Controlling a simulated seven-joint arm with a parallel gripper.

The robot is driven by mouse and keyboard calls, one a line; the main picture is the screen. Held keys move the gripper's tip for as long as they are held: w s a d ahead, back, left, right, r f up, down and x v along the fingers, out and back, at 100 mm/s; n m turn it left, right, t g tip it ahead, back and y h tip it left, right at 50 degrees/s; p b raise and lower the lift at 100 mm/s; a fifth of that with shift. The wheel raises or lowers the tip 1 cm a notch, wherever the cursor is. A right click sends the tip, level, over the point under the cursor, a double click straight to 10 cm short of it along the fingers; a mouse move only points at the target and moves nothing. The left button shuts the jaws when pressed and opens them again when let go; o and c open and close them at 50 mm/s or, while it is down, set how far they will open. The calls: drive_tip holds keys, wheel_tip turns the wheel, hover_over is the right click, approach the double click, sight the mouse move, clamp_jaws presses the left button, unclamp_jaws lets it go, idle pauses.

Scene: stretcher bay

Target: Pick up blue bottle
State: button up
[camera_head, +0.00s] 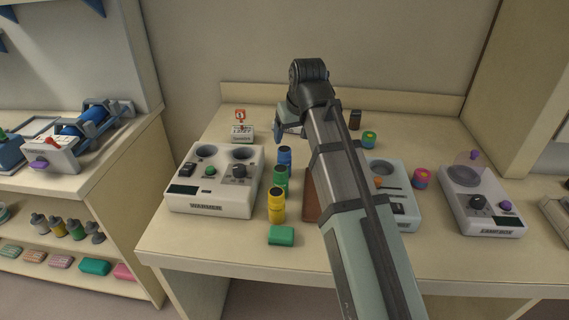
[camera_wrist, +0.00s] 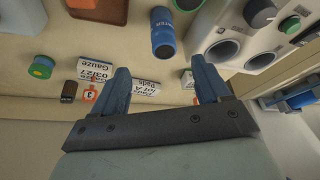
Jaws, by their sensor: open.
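The blue bottle (camera_head: 285,157) stands upright on the table, at the back of a row with a green bottle (camera_head: 280,178) and a yellow bottle (camera_head: 276,205). In the wrist view the blue bottle (camera_wrist: 162,32) is at the top middle, beyond the fingertips and apart from them. My gripper (camera_wrist: 163,78) is open, with its two blue fingers spread and nothing between them. In the head view my gripper (camera_head: 287,130) is behind the blue bottle, partly hidden by my arm.
A white warmer (camera_head: 210,205) stands close left of the bottles. A green block (camera_head: 281,235) lies in front. A reddish-brown block (camera_head: 312,200) is at their right. A small sign (camera_head: 242,133) stands behind. Another device (camera_head: 482,205) is at far right.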

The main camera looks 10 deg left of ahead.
sight(284, 159)
drive_tip(key=shift+s+a+x, duration=0.1)
drive_tip(key=shift+s+x, duration=0.05)
drive_tip(key=shift+x, duration=3.3)
drive_tip(key=shift+s+a+x, duration=0.1)
drive_tip(key=shift+a+x, duration=0.05)
drive_tip(key=shift+x, duration=3.3)
drive_tip(key=c, duration=1.2)
